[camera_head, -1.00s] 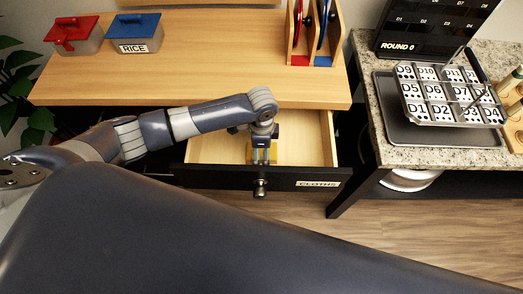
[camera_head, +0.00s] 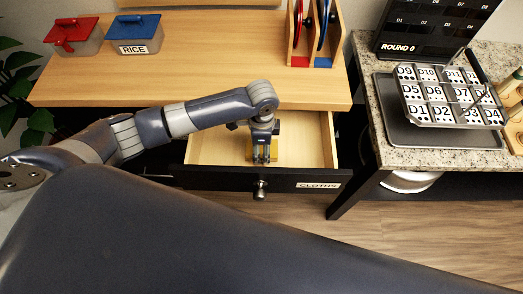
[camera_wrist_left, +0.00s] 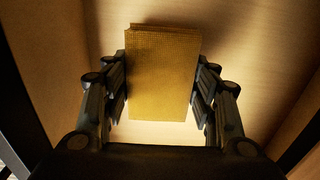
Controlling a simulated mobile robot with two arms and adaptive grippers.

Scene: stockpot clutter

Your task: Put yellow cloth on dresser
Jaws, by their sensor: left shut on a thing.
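The yellow cloth (camera_wrist_left: 162,75) is a folded, textured block between the fingers of my left gripper in the left wrist view. My left gripper (camera_head: 262,158) is shut on it inside the open drawer (camera_head: 212,150) labelled CLOTHS. In the head view the cloth (camera_head: 249,149) shows partly behind the fingers. I cannot tell whether it touches the drawer floor. The dresser (camera_head: 190,75) has a light wood top above the drawer. My right gripper is not in view.
A red-lidded box (camera_head: 85,40) and a blue-lidded RICE box (camera_head: 135,35) stand at the dresser's back left. A wooden rack (camera_head: 318,50) stands at the back right. The dresser top's middle and front are clear. A granite table (camera_head: 425,158) is at right.

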